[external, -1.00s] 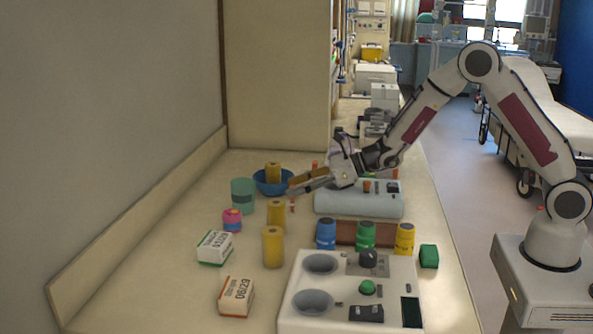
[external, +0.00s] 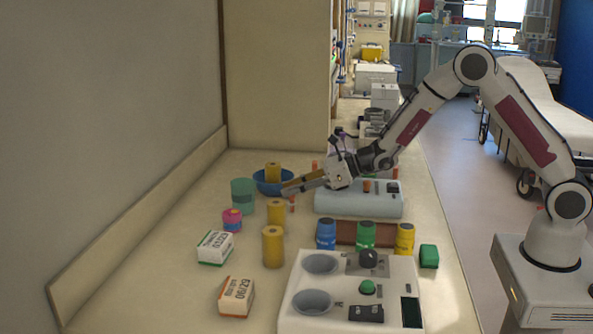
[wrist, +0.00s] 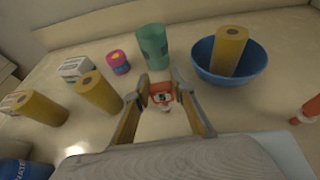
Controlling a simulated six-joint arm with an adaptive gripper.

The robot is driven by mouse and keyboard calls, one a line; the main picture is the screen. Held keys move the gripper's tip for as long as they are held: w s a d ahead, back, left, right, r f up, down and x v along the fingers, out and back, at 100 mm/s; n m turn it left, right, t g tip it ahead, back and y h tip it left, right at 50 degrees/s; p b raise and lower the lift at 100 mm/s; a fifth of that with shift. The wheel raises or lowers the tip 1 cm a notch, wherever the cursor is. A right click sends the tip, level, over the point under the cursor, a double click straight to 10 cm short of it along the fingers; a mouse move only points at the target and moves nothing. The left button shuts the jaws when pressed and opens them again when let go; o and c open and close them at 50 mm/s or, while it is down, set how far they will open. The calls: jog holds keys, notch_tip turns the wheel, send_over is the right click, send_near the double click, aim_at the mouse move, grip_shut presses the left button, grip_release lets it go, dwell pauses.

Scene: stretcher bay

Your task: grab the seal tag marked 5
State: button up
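An orange-red seal tag (wrist: 161,94) with a white label and a dark mark that looks like a 5 lies between my fingertips in the wrist view; the mark is small and blurred. In the external view a small orange tag (external: 292,205) shows just below my fingers. My gripper (wrist: 160,84) is open, with one finger on each side of the tag and a visible gap between them. I cannot tell whether either finger touches it. In the external view my gripper (external: 286,189) reaches left over the counter. Another orange-red tag (wrist: 307,111) lies at the right of the wrist view.
A blue bowl (wrist: 258,59) holding a yellow cylinder (wrist: 229,50) is right of the fingers. A green cup (wrist: 153,46) stands just beyond them. Yellow cylinders (wrist: 98,90) and a pink jar (wrist: 118,62) are left. A white device (external: 290,322) is at the front.

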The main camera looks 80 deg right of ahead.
jog(key=shift+r, duration=0.1)
jog(key=shift+r, duration=4.9)
